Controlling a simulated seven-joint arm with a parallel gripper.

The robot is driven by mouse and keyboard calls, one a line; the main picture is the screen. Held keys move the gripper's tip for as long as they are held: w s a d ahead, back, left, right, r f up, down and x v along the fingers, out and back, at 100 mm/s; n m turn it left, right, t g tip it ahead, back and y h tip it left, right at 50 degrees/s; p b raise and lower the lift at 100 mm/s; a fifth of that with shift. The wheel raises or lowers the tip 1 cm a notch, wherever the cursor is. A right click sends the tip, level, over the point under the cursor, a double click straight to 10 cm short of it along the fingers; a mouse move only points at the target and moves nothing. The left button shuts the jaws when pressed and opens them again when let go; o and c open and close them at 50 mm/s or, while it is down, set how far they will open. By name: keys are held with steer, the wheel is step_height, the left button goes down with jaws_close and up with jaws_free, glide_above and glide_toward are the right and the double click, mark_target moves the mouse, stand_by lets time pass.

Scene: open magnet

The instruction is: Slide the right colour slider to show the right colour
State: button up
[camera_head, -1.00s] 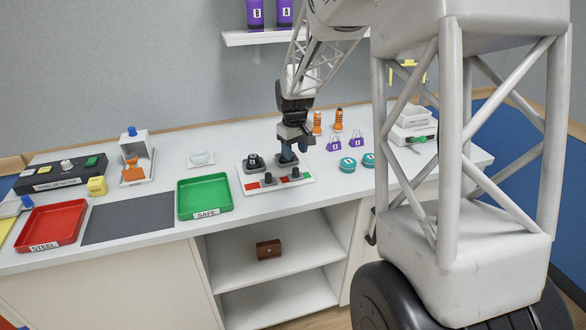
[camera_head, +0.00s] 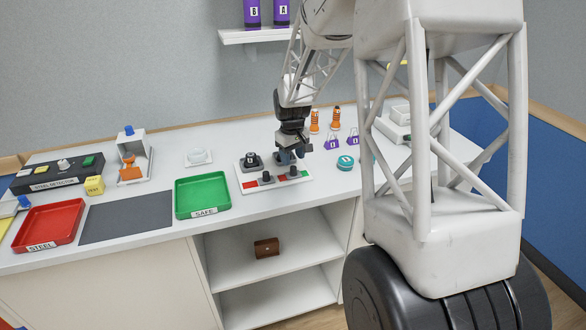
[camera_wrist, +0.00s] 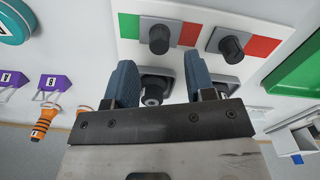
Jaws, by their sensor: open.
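The white slider panel (camera_head: 276,188) lies on the counter. Its right slider has a dark knob (camera_head: 293,172) with red to its left and green to its right. Its left slider has a dark knob (camera_head: 266,178) with red to its left. In the wrist view the order is reversed: the right slider's knob (camera_wrist: 159,39) is on the left, and the left slider's knob (camera_wrist: 232,48) is on the right. My gripper (camera_head: 286,158) is open and points down at the panel's rear. In the wrist view its blue fingers (camera_wrist: 160,86) are on either side of a rear dark knob (camera_wrist: 153,88); contact is unclear.
Another rear knob (camera_head: 251,161) stands on the panel's left. A green tray (camera_head: 203,212) sits left of the panel.

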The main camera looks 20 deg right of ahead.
mark_target(293, 167)
steer(key=shift+f, duration=2.55)
jaws_close()
